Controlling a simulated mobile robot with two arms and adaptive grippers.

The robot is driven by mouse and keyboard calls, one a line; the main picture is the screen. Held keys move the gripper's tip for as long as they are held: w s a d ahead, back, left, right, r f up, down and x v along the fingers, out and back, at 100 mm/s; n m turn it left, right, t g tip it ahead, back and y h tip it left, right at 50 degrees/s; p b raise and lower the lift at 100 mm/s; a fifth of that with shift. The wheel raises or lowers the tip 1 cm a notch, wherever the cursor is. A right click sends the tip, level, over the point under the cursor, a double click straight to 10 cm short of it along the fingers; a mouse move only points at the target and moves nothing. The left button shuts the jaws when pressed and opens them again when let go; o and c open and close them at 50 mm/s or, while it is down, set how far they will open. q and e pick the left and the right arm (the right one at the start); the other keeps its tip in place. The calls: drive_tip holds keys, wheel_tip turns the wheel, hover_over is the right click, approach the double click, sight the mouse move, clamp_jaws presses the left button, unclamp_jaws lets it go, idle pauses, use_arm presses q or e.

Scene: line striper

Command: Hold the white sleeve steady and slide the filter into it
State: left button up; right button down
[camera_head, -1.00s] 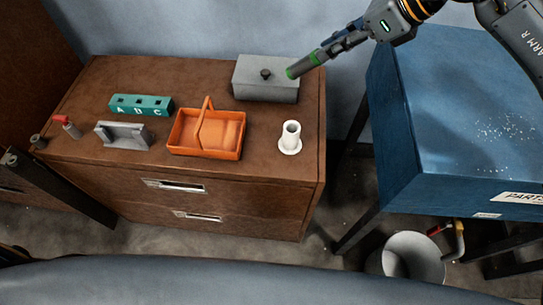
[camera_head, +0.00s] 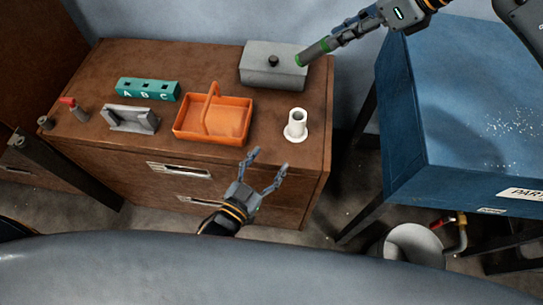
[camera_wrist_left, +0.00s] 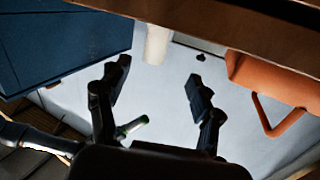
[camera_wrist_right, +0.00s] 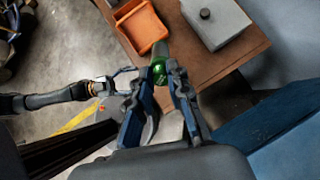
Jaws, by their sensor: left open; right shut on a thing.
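The white sleeve (camera_head: 296,122) stands upright on its round flange near the right front of the brown cabinet top. It also shows in the left wrist view (camera_wrist_left: 157,44). My left gripper (camera_head: 271,168) is open and empty in front of the cabinet, below and left of the sleeve and apart from it. My right gripper (camera_head: 340,38) is shut on the filter (camera_head: 313,53), a dark grey cylinder with green at its ends. The filter is tilted and held near the grey box, behind the sleeve. It also shows in the right wrist view (camera_wrist_right: 159,68).
On the cabinet top (camera_head: 150,147) are an orange basket (camera_head: 187,136) left of the sleeve, a grey lidded box (camera_head: 262,75) behind, a teal A-B-C block (camera_head: 147,90) and a grey bracket (camera_head: 131,120). A blue parts bench (camera_head: 460,100) stands to the right.

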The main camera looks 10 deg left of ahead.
sight(294, 126)
drive_tip(key=shift+w, duration=0.1)
use_arm(q)
drive_tip(key=shift+n, duration=0.5)
drive_tip(key=x, duration=0.4)
drive_tip(key=r+x, duration=0.1)
drive_tip(key=x, duration=0.8)
drive_tip(key=shift+d+r, duration=0.35)
drive_tip(key=shift+r, duration=0.05)
drive_tip(key=shift+s, duration=0.1)
drive_tip(key=c, duration=1.3)
drive_tip(key=shift+a, duration=0.1)
use_arm(e)
drive_tip(key=a+f+h, duration=0.2)
drive_tip(key=w+a+f+g+h, duration=0.1)
drive_tip(key=f, duration=0.1)
drive_tip(key=w+a+f+g+h, duration=0.1)
drive_tip(key=a+f+h, duration=0.1)
drive_tip(key=f, duration=0.1)
drive_tip(key=shift+a+n+h, duration=0.3)
drive_tip(key=shift+n, duration=0.1)
drive_tip(key=shift+a+f+g+h, duration=0.3)
drive_tip(key=shift+f+g+h, duration=0.15)
drive_tip(key=shift+h, duration=0.45)
drive_tip(key=shift+f, duration=2.95)
